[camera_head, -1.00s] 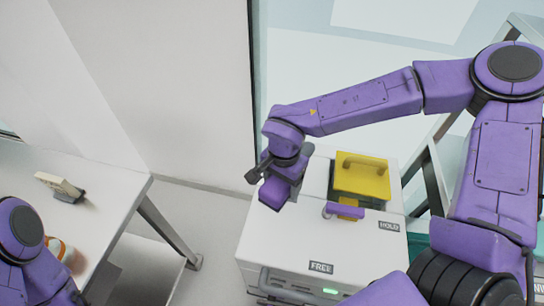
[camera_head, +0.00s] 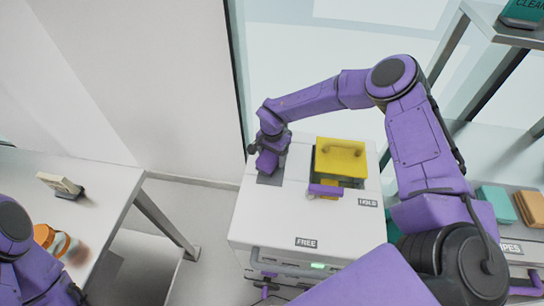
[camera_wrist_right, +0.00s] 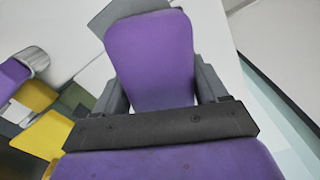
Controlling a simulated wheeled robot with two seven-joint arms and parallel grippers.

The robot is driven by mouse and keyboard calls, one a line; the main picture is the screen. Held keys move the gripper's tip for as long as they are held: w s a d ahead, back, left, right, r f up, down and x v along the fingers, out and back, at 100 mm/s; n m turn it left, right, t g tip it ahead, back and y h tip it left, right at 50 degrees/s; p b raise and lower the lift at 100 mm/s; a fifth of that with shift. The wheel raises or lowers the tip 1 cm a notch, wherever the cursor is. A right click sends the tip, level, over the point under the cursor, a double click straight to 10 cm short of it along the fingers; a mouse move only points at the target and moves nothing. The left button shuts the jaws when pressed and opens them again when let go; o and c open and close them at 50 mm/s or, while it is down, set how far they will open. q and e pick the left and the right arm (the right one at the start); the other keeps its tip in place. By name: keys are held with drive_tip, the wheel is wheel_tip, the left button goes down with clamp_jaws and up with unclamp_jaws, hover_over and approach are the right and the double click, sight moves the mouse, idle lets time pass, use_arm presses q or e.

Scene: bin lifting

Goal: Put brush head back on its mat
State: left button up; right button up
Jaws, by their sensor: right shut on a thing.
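My right gripper (camera_head: 266,160) is shut on a purple block, which I take to be the brush head (camera_wrist_right: 150,60). In the right wrist view the block sits between two dark grey fingers. In the head view the gripper points down over the left part of the white cabinet top. A flat grey patch, probably the mat (camera_head: 270,179), shows under it; it also shows behind the block in the right wrist view (camera_wrist_right: 112,14). Whether the block touches the patch I cannot tell. My left arm is at the left edge; its gripper is not clearly seen.
The white cabinet (camera_head: 300,222) carries a yellow lidded part (camera_head: 340,160) and a purple handle (camera_head: 325,190), right of the gripper. FREE and HOLD labels are on it. A table (camera_head: 100,205) stands left, with a jar (camera_head: 52,240). Shelves with cloths stand right.

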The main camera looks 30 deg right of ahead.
drive_tip(key=shift+s+a+f, duration=0.15)
drive_tip(key=shift+s+f, duration=0.3)
drive_tip(key=shift+s, duration=0.05)
drive_tip(key=shift+w+f, duration=0.3)
drive_tip(key=shift+w, duration=0.05)
drive_tip(key=o, duration=0.6)
drive_tip(key=shift+w+f, duration=0.1)
drive_tip(key=shift+f, duration=0.05)
drive_tip(key=o, duration=0.3)
use_arm(q)
drive_tip(key=shift+s+r, duration=0.25)
drive_tip(key=shift+s, duration=0.25)
use_arm(e)
drive_tip(key=shift+o, duration=0.2)
drive_tip(key=shift+s+r, duration=0.25)
drive_tip(key=shift+r, duration=0.05)
drive_tip(key=shift+w+r, duration=0.15)
drive_tip(key=shift+r, duration=0.05)
wheel_tip(320, 180, up, 11)
drive_tip(key=shift+f+b, duration=0.15)
drive_tip(key=shift+b, duration=0.75)
drive_tip(key=shift+r, duration=0.35)
use_arm(q)
wheel_tip(320, 180, down, 2)
drive_tip(key=shift+w, duration=0.1)
